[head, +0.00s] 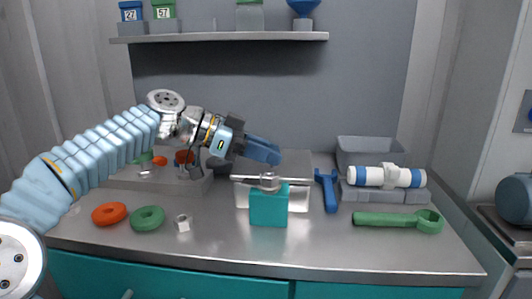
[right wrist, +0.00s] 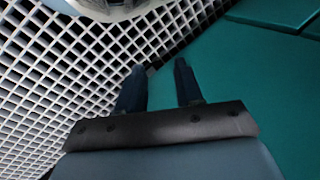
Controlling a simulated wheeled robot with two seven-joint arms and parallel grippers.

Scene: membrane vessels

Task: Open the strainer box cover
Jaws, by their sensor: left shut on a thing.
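A pale metal box (head: 302,197) stands at the middle of the counter, with a grey flat cover (head: 297,165) over it; I take it for the strainer box. I cannot tell how far the cover is raised. My right gripper (right wrist: 160,88) shows only in the right wrist view, fingers apart and empty.
A green wrench (head: 400,220), a white-blue vessel (head: 387,176) and a grey bin (head: 372,151) are farther right. Orange (head: 109,213) and green (head: 147,218) rings lie left. My right gripper is above a white grid floor (right wrist: 60,80) beside teal panels (right wrist: 270,90).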

